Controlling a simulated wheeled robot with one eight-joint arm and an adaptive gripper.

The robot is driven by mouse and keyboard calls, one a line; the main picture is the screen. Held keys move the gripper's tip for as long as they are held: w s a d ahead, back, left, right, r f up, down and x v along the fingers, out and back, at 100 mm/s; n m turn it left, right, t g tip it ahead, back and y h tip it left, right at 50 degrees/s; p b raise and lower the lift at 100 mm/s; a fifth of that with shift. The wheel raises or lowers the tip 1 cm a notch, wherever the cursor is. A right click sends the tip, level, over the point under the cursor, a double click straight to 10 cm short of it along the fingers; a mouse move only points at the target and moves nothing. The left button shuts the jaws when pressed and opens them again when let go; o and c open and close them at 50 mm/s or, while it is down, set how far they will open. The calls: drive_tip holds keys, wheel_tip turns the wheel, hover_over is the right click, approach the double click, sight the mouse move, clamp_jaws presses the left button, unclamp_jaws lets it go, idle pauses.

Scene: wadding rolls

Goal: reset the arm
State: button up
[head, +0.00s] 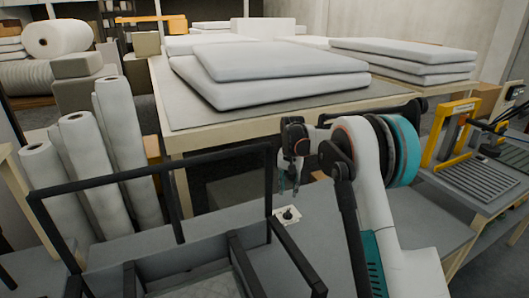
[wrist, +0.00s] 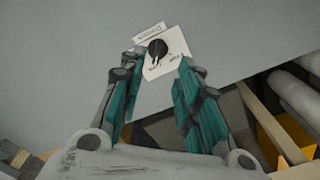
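My arm rises at the right of the head view, white with teal and black parts, bent over at the top. My gripper (head: 289,186) hangs fingers down in front of the table. In the wrist view my gripper (wrist: 157,98) has its two teal-padded fingers spread apart, with nothing between them. Just past the fingertips is a small white plate with a black rotary knob (wrist: 158,48) on a grey surface. The same knob (head: 287,215) shows below the gripper in the head view. The gripper appears apart from the knob.
A black-framed cart (head: 180,235) stands at the front left. White wadding rolls (head: 128,150) stand upright behind it. A wooden table (head: 190,142) carries stacked white pads (head: 280,75). A yellow-framed machine (head: 448,135) stands at the right.

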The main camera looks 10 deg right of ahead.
drive_tip(key=s+r+n+t, duration=0.2)
drive_tip(key=s+r+t, duration=0.1)
drive_tip(key=s+r, duration=1.6)
drive_tip(key=s+f+n+t, duration=0.1)
drive_tip(key=s+t, duration=0.1)
drive_tip(key=s, duration=1.1)
drive_tip(key=s+d+f+n+t, duration=0.1)
drive_tip(key=s+f+t, duration=0.1)
drive_tip(key=s, duration=1.1)
drive_tip(key=shift+f, duration=0.3)
